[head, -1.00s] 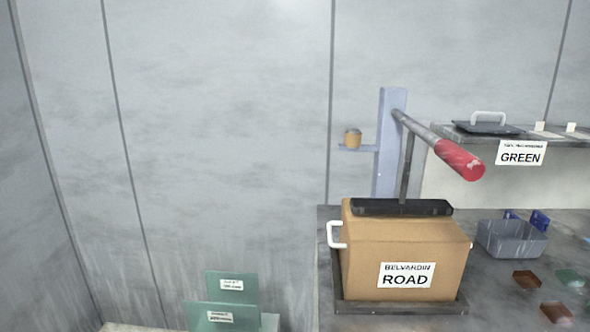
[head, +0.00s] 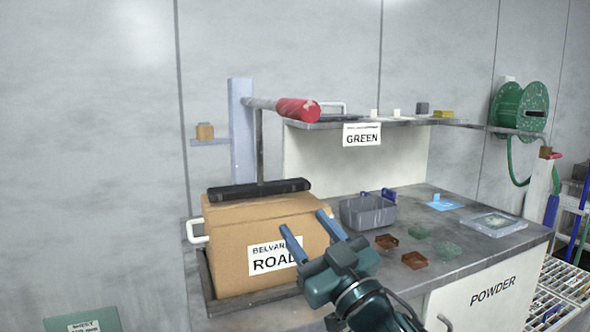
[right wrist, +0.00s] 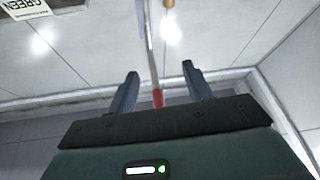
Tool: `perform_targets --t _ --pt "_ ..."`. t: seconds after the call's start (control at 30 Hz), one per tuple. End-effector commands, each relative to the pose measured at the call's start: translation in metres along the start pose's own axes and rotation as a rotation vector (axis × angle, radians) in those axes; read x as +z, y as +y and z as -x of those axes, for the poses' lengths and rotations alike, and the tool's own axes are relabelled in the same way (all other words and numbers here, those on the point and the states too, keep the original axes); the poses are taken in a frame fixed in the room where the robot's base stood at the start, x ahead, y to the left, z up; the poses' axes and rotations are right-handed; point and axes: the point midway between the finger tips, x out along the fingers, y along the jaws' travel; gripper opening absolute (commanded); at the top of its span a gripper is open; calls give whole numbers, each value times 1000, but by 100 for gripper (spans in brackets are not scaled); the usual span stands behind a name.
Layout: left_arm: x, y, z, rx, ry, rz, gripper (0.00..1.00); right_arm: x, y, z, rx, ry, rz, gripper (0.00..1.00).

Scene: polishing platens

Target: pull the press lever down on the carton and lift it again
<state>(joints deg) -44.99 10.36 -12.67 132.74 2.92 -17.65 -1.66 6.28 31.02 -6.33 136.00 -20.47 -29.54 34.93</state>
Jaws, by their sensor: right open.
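The press lever ends in a red grip (head: 298,110) and points out from a pale blue post (head: 241,130). Its black pressing bar (head: 258,188) rests on or just above the top of the brown carton (head: 226,245), labelled BELVARDIN ROAD. My right gripper (head: 306,222) is open and empty, in front of the carton and below the red grip, covering part of the label. In the right wrist view the red grip (right wrist: 158,98) shows between the two open fingers, apart from them. My left gripper is not in view.
A shelf labelled GREEN (head: 362,135) stands behind the lever. A grey bin (head: 368,212) and several small coloured trays lie on the bench right of the carton. A white handle (head: 196,231) sticks out at the carton's left. A green hose reel (head: 518,107) hangs far right.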

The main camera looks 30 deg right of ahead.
Motion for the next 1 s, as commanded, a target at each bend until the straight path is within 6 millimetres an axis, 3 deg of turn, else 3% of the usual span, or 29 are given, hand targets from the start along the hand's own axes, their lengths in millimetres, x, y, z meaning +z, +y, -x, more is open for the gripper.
perform_targets --t 0.03,0.13,0.3,0.47,0.7,1.0 --pt "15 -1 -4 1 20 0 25 -21 7 3 20 105 19 50" --pt "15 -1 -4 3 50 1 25 -66 18 7 50 243 28 50" --pt "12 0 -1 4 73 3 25 -102 27 13 69 349 34 50" --pt "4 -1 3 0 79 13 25 -112 29 1 71 356 33 50" --pt "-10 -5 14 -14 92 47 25 -130 32 -42 72 355 33 50" --pt "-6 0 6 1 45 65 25 -146 35 -94 72 353 33 50"
